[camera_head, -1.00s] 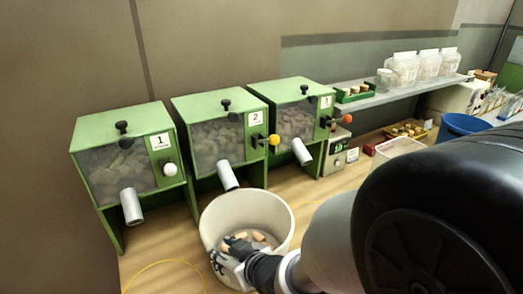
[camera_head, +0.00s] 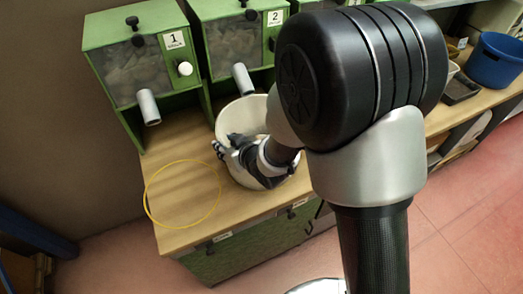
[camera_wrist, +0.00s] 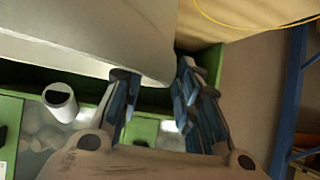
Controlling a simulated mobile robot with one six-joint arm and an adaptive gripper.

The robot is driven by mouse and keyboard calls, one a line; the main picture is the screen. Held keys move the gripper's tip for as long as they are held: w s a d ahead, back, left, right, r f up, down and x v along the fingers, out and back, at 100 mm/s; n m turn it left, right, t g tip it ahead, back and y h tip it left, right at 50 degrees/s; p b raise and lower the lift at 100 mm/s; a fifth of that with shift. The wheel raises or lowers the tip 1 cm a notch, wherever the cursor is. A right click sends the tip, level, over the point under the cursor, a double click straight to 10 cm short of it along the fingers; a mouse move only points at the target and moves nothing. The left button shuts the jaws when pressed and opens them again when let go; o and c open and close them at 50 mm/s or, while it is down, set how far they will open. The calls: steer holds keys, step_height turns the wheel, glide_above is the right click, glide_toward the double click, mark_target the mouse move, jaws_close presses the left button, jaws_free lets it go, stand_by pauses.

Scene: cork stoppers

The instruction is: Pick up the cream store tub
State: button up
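The cream tub (camera_head: 236,112) stands on the wooden bench below the dispensers, partly hidden by my arm. My gripper (camera_head: 228,150) is at its near left rim. In the wrist view, the tub's pale wall (camera_wrist: 90,35) fills the upper left and its edge reaches between my fingers. My gripper (camera_wrist: 155,75) is open there, with a clear gap between the two fingers. One finger overlaps the tub's edge and the other is to the right of the wall. I cannot tell whether either finger touches it. The tub's contents are hidden now.
Green dispenser 1 (camera_head: 140,60) and dispenser 2 (camera_head: 240,45) stand behind the tub, their grey spouts close to it. A yellow ring (camera_head: 146,200) lies on the bench to the left. A blue bucket (camera_head: 495,60) is at the far right. The bench's front edge is close to the tub.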

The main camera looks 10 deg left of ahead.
jaws_close()
stand_by(0.3)
stand_by(0.6)
